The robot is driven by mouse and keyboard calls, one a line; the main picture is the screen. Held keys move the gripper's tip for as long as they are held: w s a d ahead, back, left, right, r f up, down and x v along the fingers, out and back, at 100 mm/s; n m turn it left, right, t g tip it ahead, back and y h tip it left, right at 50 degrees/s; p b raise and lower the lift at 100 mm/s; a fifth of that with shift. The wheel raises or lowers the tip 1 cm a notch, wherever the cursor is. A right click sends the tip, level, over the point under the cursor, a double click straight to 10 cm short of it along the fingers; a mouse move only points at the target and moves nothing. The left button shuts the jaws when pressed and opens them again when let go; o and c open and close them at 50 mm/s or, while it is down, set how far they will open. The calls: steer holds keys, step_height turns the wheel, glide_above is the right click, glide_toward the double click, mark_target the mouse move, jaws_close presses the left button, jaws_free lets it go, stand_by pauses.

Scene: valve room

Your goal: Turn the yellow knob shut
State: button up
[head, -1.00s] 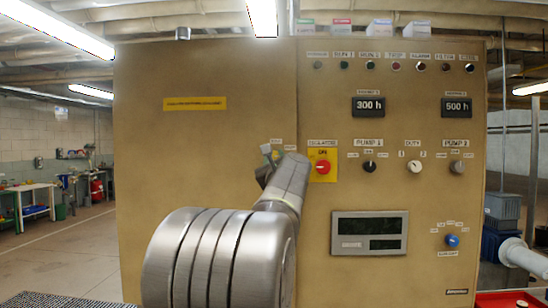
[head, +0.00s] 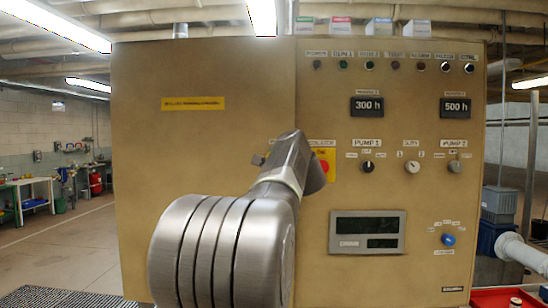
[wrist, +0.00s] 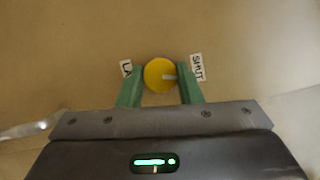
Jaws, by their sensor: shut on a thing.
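The yellow knob (wrist: 157,76) is round and sits on the tan panel in the wrist view. A pale mark on its face points right, towards the SHUT label (wrist: 197,67). My gripper (wrist: 160,70) has its two green fingers on the left and right sides of the knob, shut on it. A second label (wrist: 126,68) is left of the knob and partly hidden by the left finger. In the head view my arm hides the knob and the fingers.
The tan cabinet (head: 205,75) fills the middle of the head view. Right of my arm are the yellow isolator plate (head: 325,150), partly covered, a black pump knob (head: 367,167), a white knob (head: 412,167), a blue knob (head: 448,239) and a display (head: 367,232).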

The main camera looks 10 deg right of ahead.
steer(key=shift+r+n+g+p, duration=0.1)
steer(key=shift+n+g+p, duration=0.45)
steer(key=shift+n, duration=1.05)
steer(key=o, duration=1)
steer(key=s+b, duration=0.1)
steer(key=s, duration=0.3)
steer(key=s+d+b, duration=0.1)
steer(key=s, duration=0.4)
steer(key=s+b, duration=0.2)
steer(key=s, duration=0.2)
steer(key=shift+s+d+r, duration=0.25)
steer(key=shift+s, duration=0.1)
steer(key=shift+w, duration=0.15)
